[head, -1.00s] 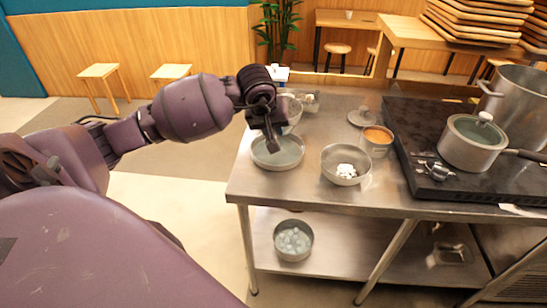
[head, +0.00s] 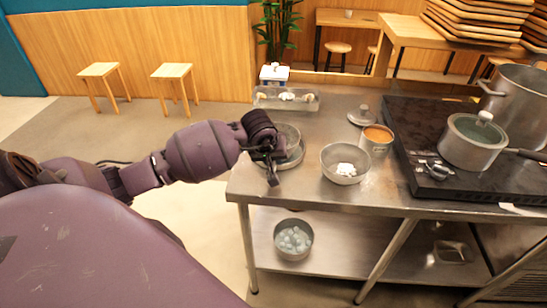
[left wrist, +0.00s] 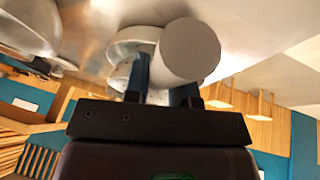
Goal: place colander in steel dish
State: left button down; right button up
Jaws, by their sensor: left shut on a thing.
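The colander (head: 290,134) is a grey metal bowl shape in the head view, partly hidden by my left gripper (head: 272,168). That gripper is shut on the colander's handle; the left wrist view shows a thick pale grey cylinder (left wrist: 190,50) between the fingers. The steel dish (head: 296,162) is round and shallow near the table's left end. The colander is over or in the dish; I cannot tell whether it touches the bottom. Two curved metal rims overlap behind the fingers in the left wrist view. My right gripper is out of view.
A steel bowl (head: 331,171) with white pieces stands right of the dish. A can (head: 378,148) of orange food and a lid (head: 361,117) stand behind it. A clear tray (head: 270,103) lies at the back. A lidded pot (head: 466,152) stands on the black stove at right.

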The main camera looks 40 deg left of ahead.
pick_arm(q)
jog(key=shift+f, duration=0.15)
jog(key=c, duration=0.9)
grip_release()
jog(key=shift+c, duration=0.2)
